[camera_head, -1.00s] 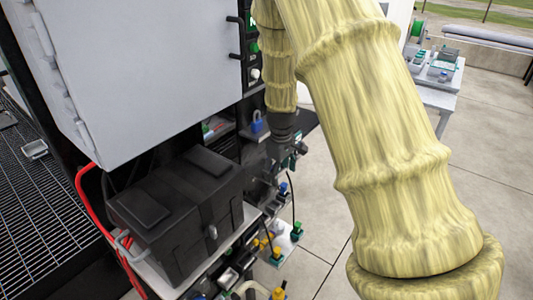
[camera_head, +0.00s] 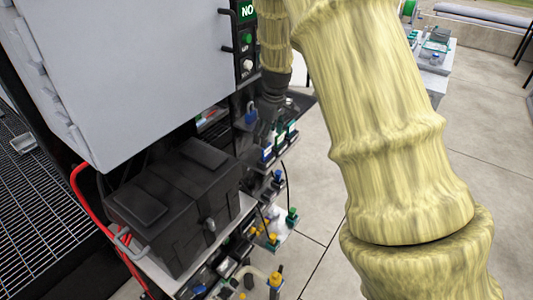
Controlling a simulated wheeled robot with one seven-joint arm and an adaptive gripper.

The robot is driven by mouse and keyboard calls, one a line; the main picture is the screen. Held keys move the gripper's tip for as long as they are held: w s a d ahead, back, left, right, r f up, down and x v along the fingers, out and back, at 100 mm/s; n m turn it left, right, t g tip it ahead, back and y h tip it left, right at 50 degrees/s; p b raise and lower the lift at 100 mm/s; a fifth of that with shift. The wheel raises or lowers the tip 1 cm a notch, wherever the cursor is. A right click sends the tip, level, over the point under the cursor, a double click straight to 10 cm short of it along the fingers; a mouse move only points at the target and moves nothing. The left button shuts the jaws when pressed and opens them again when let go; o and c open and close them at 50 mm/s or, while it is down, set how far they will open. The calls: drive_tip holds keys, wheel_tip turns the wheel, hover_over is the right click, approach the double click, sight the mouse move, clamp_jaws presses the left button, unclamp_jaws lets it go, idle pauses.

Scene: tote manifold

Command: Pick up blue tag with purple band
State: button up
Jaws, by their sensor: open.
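My gripper (camera_head: 268,112) is dark and small in the head view, below the yellow sleeve of my arm. It is open, but its fingertips blend into the dark fittings behind. A blue, padlock-shaped item (camera_head: 251,115) hangs just left of it, below the grey cabinet. More small blue pieces show on the fittings below and to the right, one at the blue cap (camera_head: 266,152). I cannot pick out a purple band on any of them, so I cannot tell which is the blue tag. I see nothing held in the gripper.
A grey cabinet (camera_head: 135,65) stands at upper left. A black case (camera_head: 175,205) sits on a shelf below it, beside a red hose (camera_head: 85,200). Several green and yellow valve fittings (camera_head: 275,280) crowd the lower middle. Open concrete floor (camera_head: 480,140) lies right.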

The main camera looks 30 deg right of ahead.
sight(267, 154)
drive_tip(key=shift+s+a+f+p, duration=0.1)
drive_tip(key=shift+a+f+p, duration=0.1)
drive_tip(key=shift+f+p, duration=0.65)
drive_tip(key=shift+a+f+p, duration=0.2)
drive_tip(key=shift+f+p, duration=0.2)
drive_tip(key=shift+f, duration=1.45)
drive_tip(key=c, duration=1)
